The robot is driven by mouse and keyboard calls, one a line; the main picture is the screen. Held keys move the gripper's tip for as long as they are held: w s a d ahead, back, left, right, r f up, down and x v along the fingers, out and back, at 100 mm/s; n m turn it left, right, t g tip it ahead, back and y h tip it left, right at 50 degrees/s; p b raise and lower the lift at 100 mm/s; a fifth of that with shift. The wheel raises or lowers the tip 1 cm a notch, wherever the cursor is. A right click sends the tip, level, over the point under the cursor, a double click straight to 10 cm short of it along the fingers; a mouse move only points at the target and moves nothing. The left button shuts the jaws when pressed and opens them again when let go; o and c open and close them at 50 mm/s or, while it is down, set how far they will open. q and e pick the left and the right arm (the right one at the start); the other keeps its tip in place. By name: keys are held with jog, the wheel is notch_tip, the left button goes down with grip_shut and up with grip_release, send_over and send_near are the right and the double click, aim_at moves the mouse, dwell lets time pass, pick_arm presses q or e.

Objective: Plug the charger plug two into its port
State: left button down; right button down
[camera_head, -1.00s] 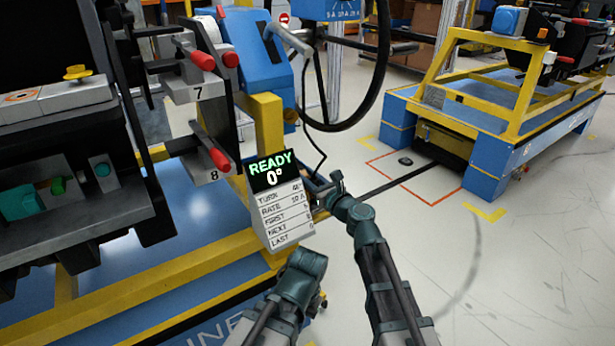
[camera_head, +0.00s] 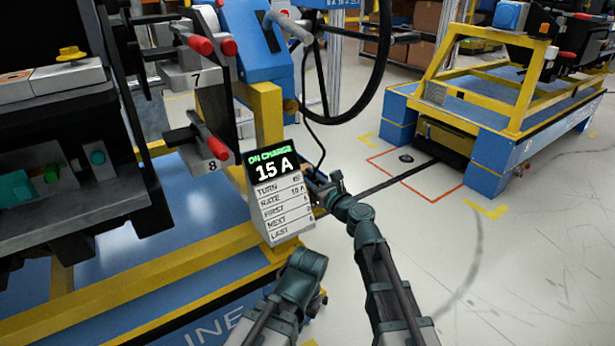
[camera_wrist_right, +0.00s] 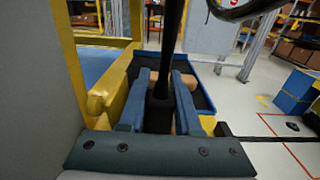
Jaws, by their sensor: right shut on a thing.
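My right gripper (camera_wrist_right: 162,82) shows in the right wrist view with its two blue fingers shut on the black charger plug (camera_wrist_right: 158,115). A thick black cable (camera_wrist_right: 172,35) runs up from the plug. The plug's lower end and the port are hidden, so I cannot see the contact between them. In the head view the right gripper (camera_head: 316,181) is partly hidden behind a display (camera_head: 277,205), which reads "ON CHARGE 15 A". A thin black cable (camera_head: 309,125) hangs above it.
A dark tray with a blue rim (camera_wrist_right: 207,95) lies beyond the fingers. A yellow post (camera_head: 266,125) and red-handled units stand close by on the left. A blue and yellow cart (camera_head: 490,150) stands at the right. The pale floor between is mostly clear.

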jog(key=shift+f, duration=0.25)
jog(key=c, duration=0.5)
grip_release()
jog(key=shift+v, duration=6.95)
jog(key=shift+w+d, duration=0.1)
jog(key=shift+w, duration=0.05)
